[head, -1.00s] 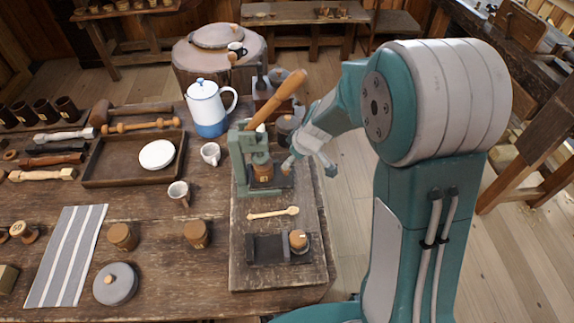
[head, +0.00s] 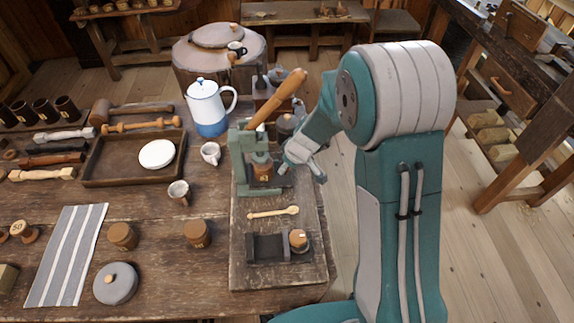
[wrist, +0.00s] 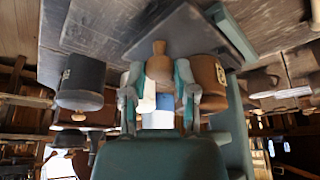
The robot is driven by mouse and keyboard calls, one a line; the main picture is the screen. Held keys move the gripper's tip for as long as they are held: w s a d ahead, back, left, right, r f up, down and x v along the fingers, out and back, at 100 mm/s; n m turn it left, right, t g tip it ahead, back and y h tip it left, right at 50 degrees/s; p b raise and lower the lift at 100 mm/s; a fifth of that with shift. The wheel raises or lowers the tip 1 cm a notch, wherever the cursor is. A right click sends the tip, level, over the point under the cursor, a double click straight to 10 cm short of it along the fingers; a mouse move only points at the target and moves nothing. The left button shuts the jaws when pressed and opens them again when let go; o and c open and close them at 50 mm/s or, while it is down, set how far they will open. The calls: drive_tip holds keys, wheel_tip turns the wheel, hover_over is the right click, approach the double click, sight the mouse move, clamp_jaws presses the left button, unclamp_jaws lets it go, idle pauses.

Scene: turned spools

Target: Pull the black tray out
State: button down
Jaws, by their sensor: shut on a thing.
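The black tray (head: 284,182) lies at the base of a green lever press (head: 242,160) on a raised wooden board. A labelled wooden spool (head: 262,171) stands on it under the press head. In the wrist view, which looks upside down, the tray is a dark plate (wrist: 172,36) with a turned wooden knob (wrist: 159,66) at its near edge. My gripper (wrist: 160,85) has its fingers on both sides of this knob and is shut on it. In the head view my gripper (head: 287,160) is at the right of the press, partly hiding the tray.
The press has a long wooden handle (head: 278,98) slanting up beside my arm. A dark canister (head: 286,127) stands close behind my gripper. Open floor lies to the right.

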drive_tip(key=d, duration=0.9)
drive_tip(key=shift+d+f, duration=0.1)
drive_tip(key=shift+d, duration=0.05)
drive_tip(key=shift+c, duration=2.1)
unclamp_jaws()
drive_tip(key=v, duration=1.1)
drive_tip(key=shift+r, duration=0.4)
drive_tip(key=shift+s, duration=0.15)
